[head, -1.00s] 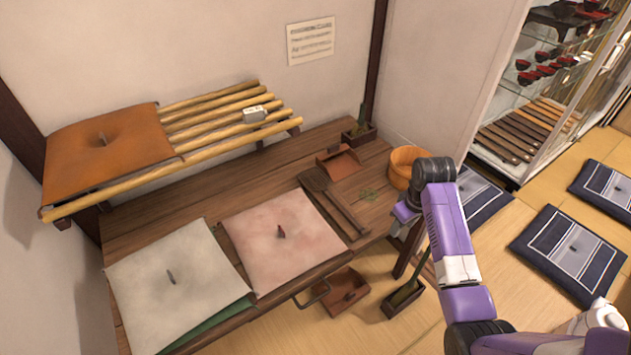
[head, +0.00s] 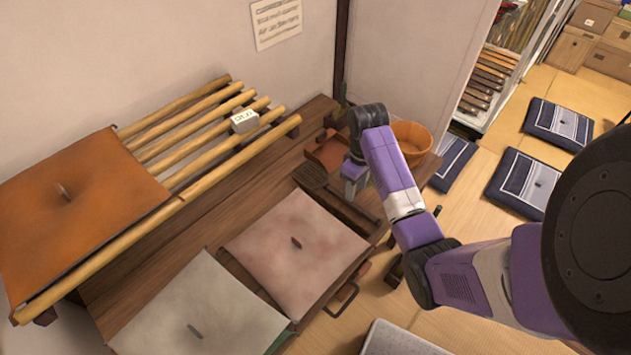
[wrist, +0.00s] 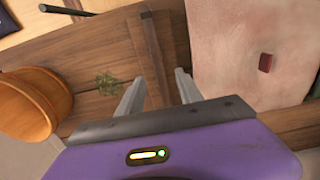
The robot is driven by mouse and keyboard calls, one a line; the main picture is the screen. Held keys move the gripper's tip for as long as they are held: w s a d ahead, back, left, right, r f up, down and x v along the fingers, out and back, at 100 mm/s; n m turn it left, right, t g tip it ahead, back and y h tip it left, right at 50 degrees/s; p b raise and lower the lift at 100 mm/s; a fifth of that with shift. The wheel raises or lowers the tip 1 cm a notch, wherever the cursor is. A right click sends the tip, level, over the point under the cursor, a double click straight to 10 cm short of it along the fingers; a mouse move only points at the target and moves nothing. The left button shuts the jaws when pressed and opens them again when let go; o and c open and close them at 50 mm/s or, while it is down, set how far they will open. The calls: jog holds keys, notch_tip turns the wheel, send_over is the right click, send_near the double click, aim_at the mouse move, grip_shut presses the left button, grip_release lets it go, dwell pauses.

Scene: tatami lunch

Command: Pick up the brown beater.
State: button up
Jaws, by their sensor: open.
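The brown beater (head: 312,176) lies flat on the dark wooden table, its broad head toward the rack and its handle running toward the table's front edge. My gripper (head: 352,192) is over the beater's handle side and hides part of it in the head view. In the wrist view, the handle (wrist: 153,55) runs between the two open fingers of my gripper (wrist: 158,88). The beater's head is hidden there. The fingers appear apart from the handle, and I cannot tell the exact height gap.
A pink cushion (head: 300,245) lies close beside the beater. A wooden tub (head: 411,136) and a brown dustpan (head: 326,150) stand on its other side. A green sprig (wrist: 106,82) lies near the handle. A log rack (head: 210,135) bears an orange cushion (head: 80,200).

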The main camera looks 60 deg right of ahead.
aim_at(353, 203)
notch_tip(353, 203, down, 7)
jog(key=shift+d+f+p, duration=0.15)
jog(key=shift+p, duration=0.3)
grip_shut()
